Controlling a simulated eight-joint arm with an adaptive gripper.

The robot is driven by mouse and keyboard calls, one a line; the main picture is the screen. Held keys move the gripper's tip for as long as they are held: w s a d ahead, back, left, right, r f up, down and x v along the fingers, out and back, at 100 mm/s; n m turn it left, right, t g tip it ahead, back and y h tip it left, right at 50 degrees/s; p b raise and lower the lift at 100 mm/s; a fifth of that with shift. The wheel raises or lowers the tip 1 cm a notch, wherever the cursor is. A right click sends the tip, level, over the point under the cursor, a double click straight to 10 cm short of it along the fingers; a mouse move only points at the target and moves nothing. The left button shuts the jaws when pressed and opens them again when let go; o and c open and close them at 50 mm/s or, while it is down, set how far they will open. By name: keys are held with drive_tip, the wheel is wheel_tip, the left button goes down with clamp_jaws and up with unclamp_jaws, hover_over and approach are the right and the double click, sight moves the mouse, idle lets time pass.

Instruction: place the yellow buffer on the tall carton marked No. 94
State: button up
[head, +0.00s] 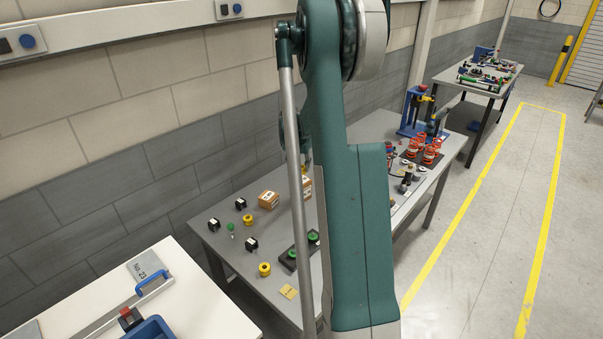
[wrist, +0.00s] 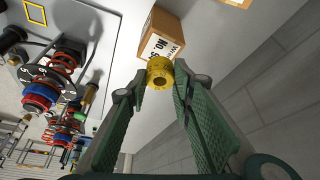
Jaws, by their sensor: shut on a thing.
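The yellow buffer (wrist: 159,72), a short ring-like cylinder with a dark hole, is pinched between the fingertips of my gripper (wrist: 160,76) in the wrist view. Just beyond it is a brown carton (wrist: 168,24) with a white label reading "No. 9…"; the buffer overlaps the carton's near edge and hides the rest of the number. I cannot tell whether they touch. In the head view a carton (head: 307,188) stands partly behind my arm, beside another carton (head: 268,200). My gripper is mostly hidden there by my arm.
Red spring units (wrist: 66,58) stand left of my gripper in the wrist view. A wall runs behind the table.

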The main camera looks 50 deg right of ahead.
sight(301, 168)
drive_tip(key=shift+f, duration=1.85)
drive_tip(key=shift+f, duration=0.2)
drive_tip(key=o, duration=0.9)
drive_tip(key=shift+c, duration=0.2)
drive_tip(key=shift+r, duration=0.25)
drive_tip(key=v, duration=1.2)
drive_tip(key=shift+a, duration=0.1)
